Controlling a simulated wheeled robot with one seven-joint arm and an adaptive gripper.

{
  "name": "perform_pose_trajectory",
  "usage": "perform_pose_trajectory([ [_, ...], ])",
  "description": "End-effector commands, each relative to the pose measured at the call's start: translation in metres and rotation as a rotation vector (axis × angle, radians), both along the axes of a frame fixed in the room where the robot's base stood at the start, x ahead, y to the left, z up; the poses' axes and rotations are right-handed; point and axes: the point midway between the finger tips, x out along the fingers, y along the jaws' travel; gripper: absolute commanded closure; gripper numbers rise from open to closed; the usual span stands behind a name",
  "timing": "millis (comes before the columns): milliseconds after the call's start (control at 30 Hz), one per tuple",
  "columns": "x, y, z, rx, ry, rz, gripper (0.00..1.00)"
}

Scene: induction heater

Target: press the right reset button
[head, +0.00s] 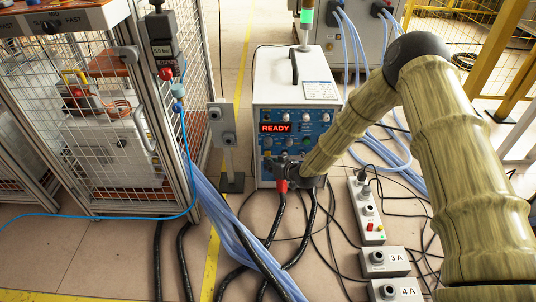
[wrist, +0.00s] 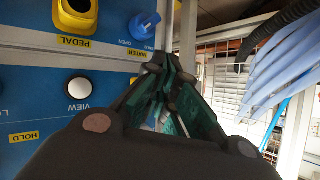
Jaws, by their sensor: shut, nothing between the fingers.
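The induction heater (head: 292,92) is a pale box with a blue front panel and a red READY display (head: 275,127). Several small buttons and knobs are on its front, too small to read in the head view. I cannot pick out the right reset button. My gripper (head: 277,166) is at the lower front of the heater, partly covering the panel. In the wrist view my gripper (wrist: 165,72) is shut and empty, its tips at the panel's edge. That view shows a white button marked VIEW (wrist: 79,88), a yellow PEDAL knob (wrist: 76,15) and a blue WATER knob (wrist: 145,24).
A mesh cage (head: 90,125) stands left of the heater. A grey post with switches (head: 224,128) is between them. Blue hoses (head: 235,232) and black cables cross the floor. A power strip (head: 366,212) and grey boxes (head: 385,262) lie on the right.

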Motion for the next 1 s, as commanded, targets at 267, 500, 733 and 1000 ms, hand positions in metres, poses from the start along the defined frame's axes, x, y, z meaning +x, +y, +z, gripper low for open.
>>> perform_pose_trajectory([
  [267,-0.004,0.000,0.000,-0.001,-0.001,0.000,1.00],
  [500,-0.008,0.000,0.001,0.000,0.001,0.001,1.00],
  [733,-0.025,0.000,0.002,0.000,0.001,0.001,1.00],
  [1000,-0.045,0.000,0.002,-0.001,0.001,0.000,1.00],
])
